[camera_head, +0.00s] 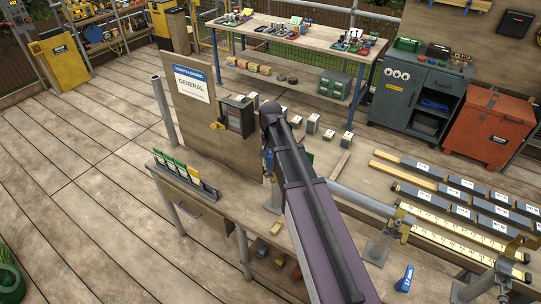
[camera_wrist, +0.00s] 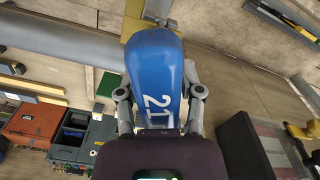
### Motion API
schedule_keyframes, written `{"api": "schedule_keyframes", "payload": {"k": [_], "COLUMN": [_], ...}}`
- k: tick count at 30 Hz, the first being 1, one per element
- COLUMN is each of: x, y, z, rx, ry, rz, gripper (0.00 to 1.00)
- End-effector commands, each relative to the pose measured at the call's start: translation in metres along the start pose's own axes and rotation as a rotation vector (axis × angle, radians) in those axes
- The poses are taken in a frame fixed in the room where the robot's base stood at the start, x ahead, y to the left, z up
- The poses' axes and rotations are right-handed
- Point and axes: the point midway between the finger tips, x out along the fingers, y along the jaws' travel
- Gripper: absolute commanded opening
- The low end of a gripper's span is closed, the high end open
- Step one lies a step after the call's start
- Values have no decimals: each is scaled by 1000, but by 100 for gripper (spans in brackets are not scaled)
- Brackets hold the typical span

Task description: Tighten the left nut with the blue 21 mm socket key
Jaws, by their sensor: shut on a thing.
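My gripper (camera_wrist: 160,95) is shut on the blue socket key (camera_wrist: 155,70), marked 21, with one finger on each side of it. The key's far end lies in front of a yellow bracket (camera_wrist: 132,20) and grey metal parts in the wrist view. I cannot tell whether the key touches a nut; the left nut is not clearly visible. A second blue key (camera_head: 405,278) lies apart, to the right of my arm.
A grey pipe (camera_head: 362,199) runs beside my arm to a stand with a yellow clamp (camera_head: 396,222). Boxes, a grey cabinet (camera_head: 412,98) and a red chest (camera_head: 489,128) stand behind. The left floor is mostly clear.

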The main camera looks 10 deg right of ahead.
Motion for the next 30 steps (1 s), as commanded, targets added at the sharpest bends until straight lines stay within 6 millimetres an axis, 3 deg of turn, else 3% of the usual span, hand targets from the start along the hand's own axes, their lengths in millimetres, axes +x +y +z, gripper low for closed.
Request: {"api": "schedule_keyframes", "payload": {"k": [6, 30], "x": [6, 6], "y": [0, 0], "z": [0, 0], "rx": [16, 631], "ry": [0, 0], "rz": [0, 4], "gripper": [0, 0]}}
